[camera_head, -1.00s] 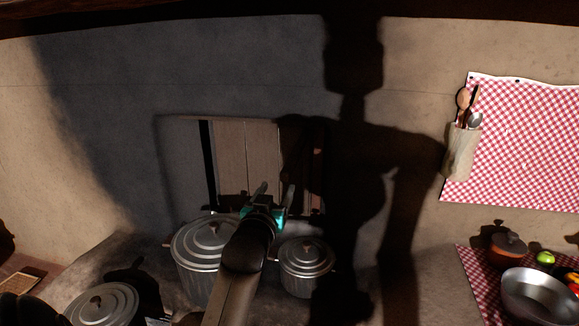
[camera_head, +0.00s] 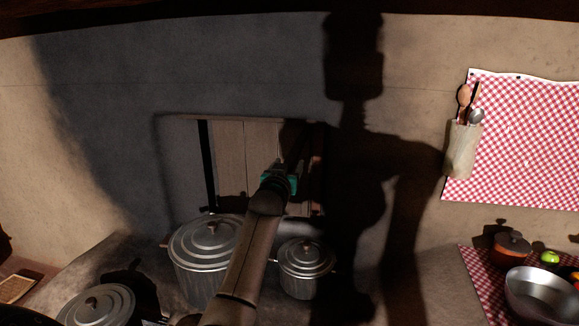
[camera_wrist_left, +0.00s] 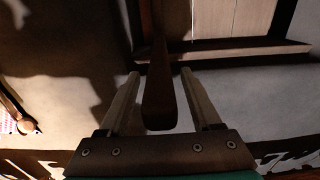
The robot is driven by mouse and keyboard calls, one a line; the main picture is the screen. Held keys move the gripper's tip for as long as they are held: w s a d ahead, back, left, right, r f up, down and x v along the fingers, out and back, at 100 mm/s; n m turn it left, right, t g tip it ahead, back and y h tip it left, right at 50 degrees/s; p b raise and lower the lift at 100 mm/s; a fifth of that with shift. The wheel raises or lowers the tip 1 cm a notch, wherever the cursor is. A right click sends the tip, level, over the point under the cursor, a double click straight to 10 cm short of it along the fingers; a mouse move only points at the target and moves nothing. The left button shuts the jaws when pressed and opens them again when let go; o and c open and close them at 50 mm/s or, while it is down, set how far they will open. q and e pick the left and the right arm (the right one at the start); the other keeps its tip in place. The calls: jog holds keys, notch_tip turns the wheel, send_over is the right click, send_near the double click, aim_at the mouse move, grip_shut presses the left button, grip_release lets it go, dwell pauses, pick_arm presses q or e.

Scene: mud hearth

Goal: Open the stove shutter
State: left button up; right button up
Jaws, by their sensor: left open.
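The stove shutter (camera_head: 248,160) is a pale wooden panel of upright boards in a dark frame in the wall. It also shows at the upper right in the left wrist view (camera_wrist_left: 225,18). My left gripper (camera_head: 288,168) is in front of the shutter's right part, its fingers hard to make out in shadow. In the left wrist view my left gripper (camera_wrist_left: 164,90) is open, with a dark wooden bar (camera_wrist_left: 160,95) between its fingers. Gaps show on both sides, so it is not clamped. Whether the bar is the shutter's handle or its edge I cannot tell. My right gripper is not in view.
A large lidded metal pot (camera_head: 205,250) and a smaller one (camera_head: 304,260) stand below the shutter, either side of my left arm. Another lidded pot (camera_head: 98,304) is at lower left. A checkered cloth (camera_head: 520,140) and utensil holder (camera_head: 462,150) hang at right.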

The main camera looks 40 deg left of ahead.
pick_arm(q)
jog(key=shift+x, duration=0.85)
grip_shut()
dwell(1.0)
